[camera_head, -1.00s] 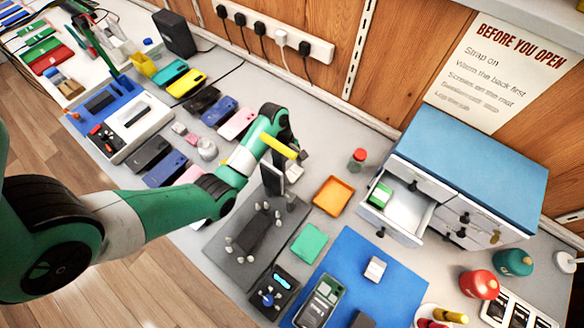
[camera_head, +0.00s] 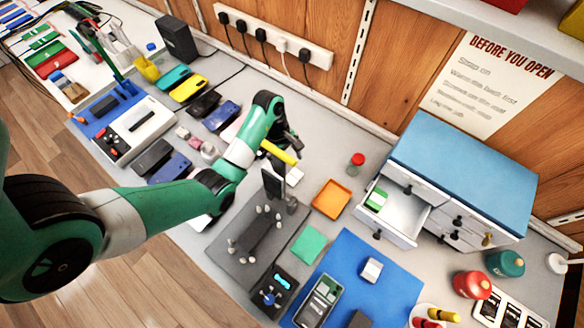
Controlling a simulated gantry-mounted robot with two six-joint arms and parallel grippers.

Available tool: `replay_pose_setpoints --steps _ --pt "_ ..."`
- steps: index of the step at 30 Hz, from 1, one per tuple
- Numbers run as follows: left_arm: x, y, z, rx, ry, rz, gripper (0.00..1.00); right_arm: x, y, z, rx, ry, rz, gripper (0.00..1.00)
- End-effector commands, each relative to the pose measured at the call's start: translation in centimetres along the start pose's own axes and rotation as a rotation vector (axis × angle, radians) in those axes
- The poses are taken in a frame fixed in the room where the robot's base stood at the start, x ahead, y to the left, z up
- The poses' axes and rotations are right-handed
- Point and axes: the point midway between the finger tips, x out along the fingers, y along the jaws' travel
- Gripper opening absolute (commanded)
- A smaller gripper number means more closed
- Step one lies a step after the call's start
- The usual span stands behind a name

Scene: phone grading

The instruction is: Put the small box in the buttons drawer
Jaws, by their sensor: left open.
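A blue-topped white drawer cabinet (camera_head: 465,165) stands at the right, with dark knobs. Its upper left drawer (camera_head: 403,222) is pulled out, and a small green-and-white box (camera_head: 376,200) lies inside at its left. No drawer label is readable, so I cannot tell which one is for buttons. A small pale box (camera_head: 371,270) lies on the blue mat, well apart from my grippers. My left gripper (camera_head: 293,148) is open above the bench, left of the cabinet, beside a yellow bar (camera_head: 279,153). Its fingertips are small and partly hidden. My right gripper is out of view.
A black stand (camera_head: 272,185) and a grey fixture with pegs (camera_head: 243,245) are below the gripper. An orange tray (camera_head: 331,200) and a red-capped bottle (camera_head: 357,160) stand between it and the drawer. The blue mat (camera_head: 395,288) has bare room.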

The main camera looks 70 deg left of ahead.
Motion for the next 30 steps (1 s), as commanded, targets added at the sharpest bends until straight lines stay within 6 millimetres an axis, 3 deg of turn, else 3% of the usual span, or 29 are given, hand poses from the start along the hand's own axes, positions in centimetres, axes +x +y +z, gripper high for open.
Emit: replay_pose_setpoints --steps 1,6,14,19,20,30 --pt "-2.2 0.1 0.2 -0.001 0.0 0.003 1.0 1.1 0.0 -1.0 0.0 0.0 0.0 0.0" --pt "-5.4 0.0 0.2 -0.002 0.0 0.0 1.0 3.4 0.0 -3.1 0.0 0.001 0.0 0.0" --pt "-6.4 0.0 0.0 0.0 0.0 -0.001 1.0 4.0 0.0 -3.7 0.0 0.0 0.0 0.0" --pt "-6.2 0.0 0.0 0.0 0.0 -0.001 1.0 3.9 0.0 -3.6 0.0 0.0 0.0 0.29" --pt "-6.2 0.0 0.0 0.0 0.0 -0.001 1.0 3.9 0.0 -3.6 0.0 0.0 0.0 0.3" --pt "-6.2 0.0 0.0 0.0 0.0 -0.001 1.0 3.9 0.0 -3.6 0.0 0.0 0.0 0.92"
